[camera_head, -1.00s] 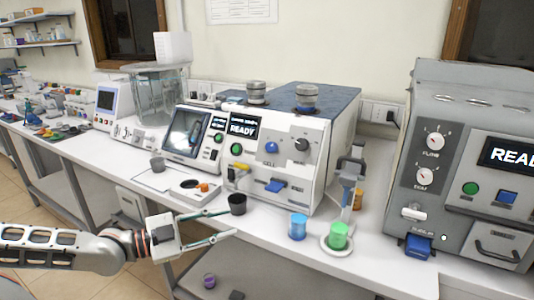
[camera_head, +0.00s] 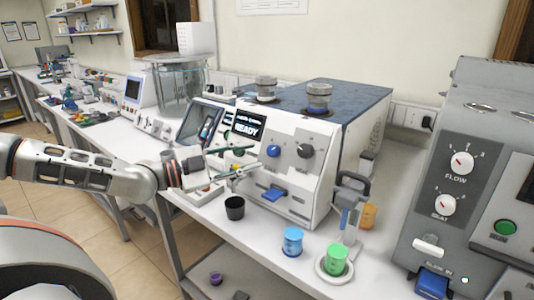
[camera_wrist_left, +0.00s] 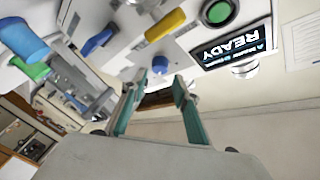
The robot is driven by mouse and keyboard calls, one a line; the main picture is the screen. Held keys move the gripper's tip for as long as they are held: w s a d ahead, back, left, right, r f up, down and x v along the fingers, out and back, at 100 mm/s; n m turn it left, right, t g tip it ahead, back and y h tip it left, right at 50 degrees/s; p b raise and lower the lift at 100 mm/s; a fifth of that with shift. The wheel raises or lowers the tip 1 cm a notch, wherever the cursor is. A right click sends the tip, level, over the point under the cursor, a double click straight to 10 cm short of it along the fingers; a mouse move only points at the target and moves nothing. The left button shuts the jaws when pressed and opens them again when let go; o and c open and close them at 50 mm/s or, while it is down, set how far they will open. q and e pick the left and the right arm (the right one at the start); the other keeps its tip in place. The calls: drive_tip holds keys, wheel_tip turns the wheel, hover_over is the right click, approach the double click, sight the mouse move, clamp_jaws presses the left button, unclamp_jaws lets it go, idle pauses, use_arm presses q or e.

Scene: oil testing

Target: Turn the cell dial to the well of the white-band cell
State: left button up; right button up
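The blue cell dial (camera_head: 273,151) is on the sloped white front of the tester (camera_head: 315,185), left of a black knob (camera_head: 305,151). The wrist view shows the blue dial (camera_wrist_left: 160,64) just beyond and between the fingertips. Two grey-capped cells stand on the tester's top. The left cell (camera_head: 266,86) seems to have a pale band low down, the right one (camera_head: 319,95) a blue band. My left gripper (camera_head: 252,159) is open and empty, its fingers pointing at the dial with a gap. The dial's marks are too small to read. My right gripper is out of view.
A blue lever (camera_head: 274,194) sticks out below the dial. A larger grey machine (camera_head: 460,190) is at the right.

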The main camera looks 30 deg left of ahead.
sight(270, 152)
use_arm(q)
drive_tip(key=x, duration=0.4)
drive_tip(key=shift+w, duration=0.1)
drive_tip(key=shift+w+d, duration=0.35)
drive_tip(key=shift+w, duration=0.1)
drive_tip(key=shift+c, duration=0.4)
drive_tip(key=c, duration=0.8)
